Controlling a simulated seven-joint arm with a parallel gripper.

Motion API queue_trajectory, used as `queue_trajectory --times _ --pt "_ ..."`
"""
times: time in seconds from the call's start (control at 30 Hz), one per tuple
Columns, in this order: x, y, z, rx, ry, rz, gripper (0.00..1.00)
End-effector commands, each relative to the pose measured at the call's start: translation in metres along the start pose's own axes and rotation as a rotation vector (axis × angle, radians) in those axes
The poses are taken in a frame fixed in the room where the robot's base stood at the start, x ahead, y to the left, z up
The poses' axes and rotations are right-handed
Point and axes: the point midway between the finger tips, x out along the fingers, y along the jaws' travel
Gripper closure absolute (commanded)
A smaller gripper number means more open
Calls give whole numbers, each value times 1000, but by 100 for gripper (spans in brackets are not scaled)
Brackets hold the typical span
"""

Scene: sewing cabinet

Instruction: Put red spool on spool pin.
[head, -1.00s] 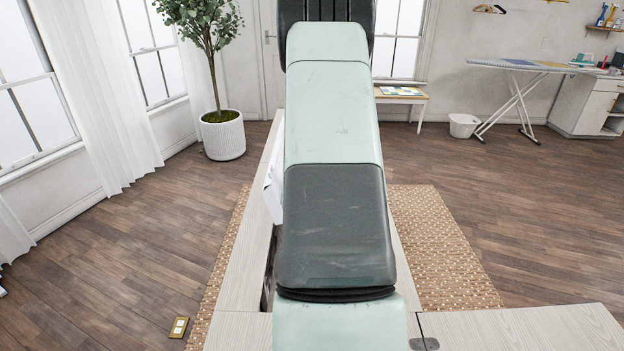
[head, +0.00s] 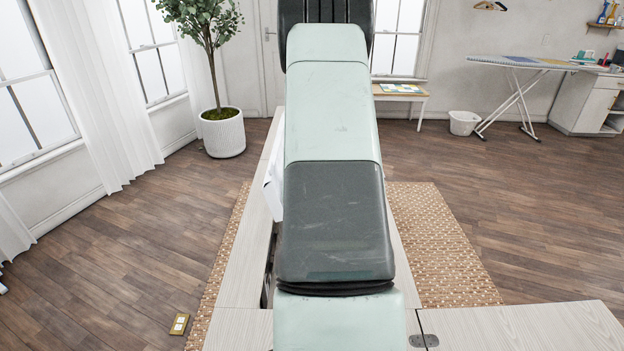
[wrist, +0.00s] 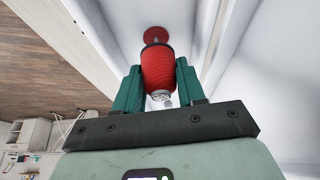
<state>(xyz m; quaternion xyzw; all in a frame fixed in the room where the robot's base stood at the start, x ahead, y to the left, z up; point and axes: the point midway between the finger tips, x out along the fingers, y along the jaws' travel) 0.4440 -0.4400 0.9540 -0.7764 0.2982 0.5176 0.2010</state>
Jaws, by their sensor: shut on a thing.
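In the wrist view my gripper (wrist: 158,67) has its two green fingers closed on the sides of the red spool (wrist: 158,70). A red disc (wrist: 156,33) lies on a white surface just beyond the spool's far end. A small thin piece, apparently the spool pin (wrist: 155,41), shows between the disc and the spool. The spool points toward the disc and looks nearly in line with it. I cannot tell whether the pin is inside the spool. In the head view my arm hides the gripper, spool and pin.
The white sewing machine (head: 272,187) shows only partly beside my arm, in the cabinet opening. The pale cabinet top (head: 520,325) is clear at right. An ironing board (head: 530,64) and a potted plant (head: 222,130) stand well away.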

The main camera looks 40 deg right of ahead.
Motion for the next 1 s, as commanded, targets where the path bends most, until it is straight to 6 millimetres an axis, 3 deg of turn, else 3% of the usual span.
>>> queue_trajectory --times 0.9,0.93,1.0 --pt "12 0 5 0 0 0 89" --pt "12 0 5 0 0 0 56" --pt "12 0 5 0 0 0 45"
